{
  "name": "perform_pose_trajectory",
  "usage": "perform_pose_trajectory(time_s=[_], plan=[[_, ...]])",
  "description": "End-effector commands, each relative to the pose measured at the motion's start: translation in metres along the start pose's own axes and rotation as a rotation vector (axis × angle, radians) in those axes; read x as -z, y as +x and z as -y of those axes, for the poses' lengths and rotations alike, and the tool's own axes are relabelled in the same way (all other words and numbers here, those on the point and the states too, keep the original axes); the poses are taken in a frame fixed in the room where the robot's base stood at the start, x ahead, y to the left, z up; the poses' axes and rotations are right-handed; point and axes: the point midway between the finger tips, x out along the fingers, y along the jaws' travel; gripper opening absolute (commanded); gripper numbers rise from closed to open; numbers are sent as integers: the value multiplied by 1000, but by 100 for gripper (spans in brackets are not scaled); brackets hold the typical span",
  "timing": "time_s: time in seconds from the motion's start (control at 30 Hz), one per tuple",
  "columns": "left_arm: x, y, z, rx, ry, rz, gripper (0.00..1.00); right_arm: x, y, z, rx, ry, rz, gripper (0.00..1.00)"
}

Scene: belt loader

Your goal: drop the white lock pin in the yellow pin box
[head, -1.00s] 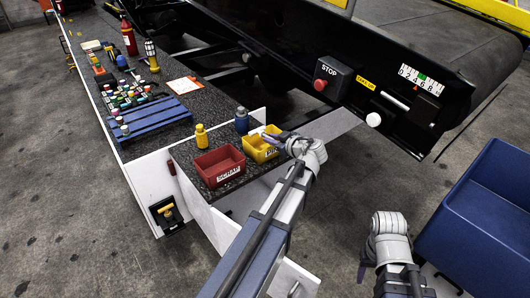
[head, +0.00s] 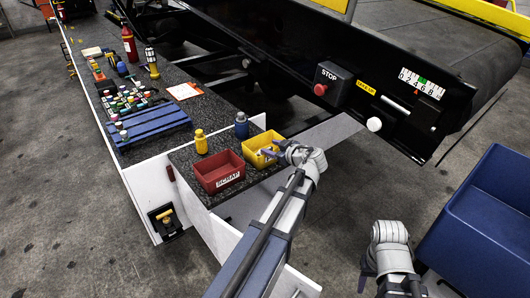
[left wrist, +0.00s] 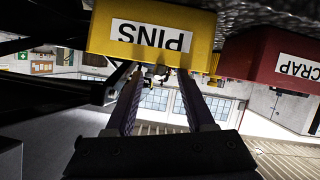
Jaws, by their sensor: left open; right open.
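The yellow pin box (head: 251,153) stands on the dark speckled counter's right end. In the left wrist view the box (left wrist: 150,30) appears upside down, with its PINS label facing the camera. My left gripper (head: 272,152) is at the box's near right side. Its two fingers (left wrist: 160,76) are apart, pointing at the box's label side. A small unclear shape shows between the fingertips. I cannot make out the white lock pin for sure, and the inside of the box is mostly hidden. My right gripper (head: 366,273) is open and empty, low over the floor.
A red scrap bin (head: 218,172) stands left of the yellow box. A yellow bottle (head: 201,142) and a blue bottle (head: 242,125) stand behind. The black loader side has a white knob (head: 374,124) and stop button (head: 320,89). A blue bin (head: 480,225) is at right.

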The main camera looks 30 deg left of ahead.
Motion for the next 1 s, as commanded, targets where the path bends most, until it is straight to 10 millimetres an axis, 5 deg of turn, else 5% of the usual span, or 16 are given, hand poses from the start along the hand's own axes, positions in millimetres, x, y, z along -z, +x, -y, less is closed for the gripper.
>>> perform_pose_trajectory(time_s=[0.5, 1.0], plan=[[2, -70, 0, -2, 1, 0, 54, -2, -27, -3, 0, 0, 0, 50], [0, -78, 0, 0, 0, -1, 54, -2, -28, -3, 0, 0, 0, 50]])
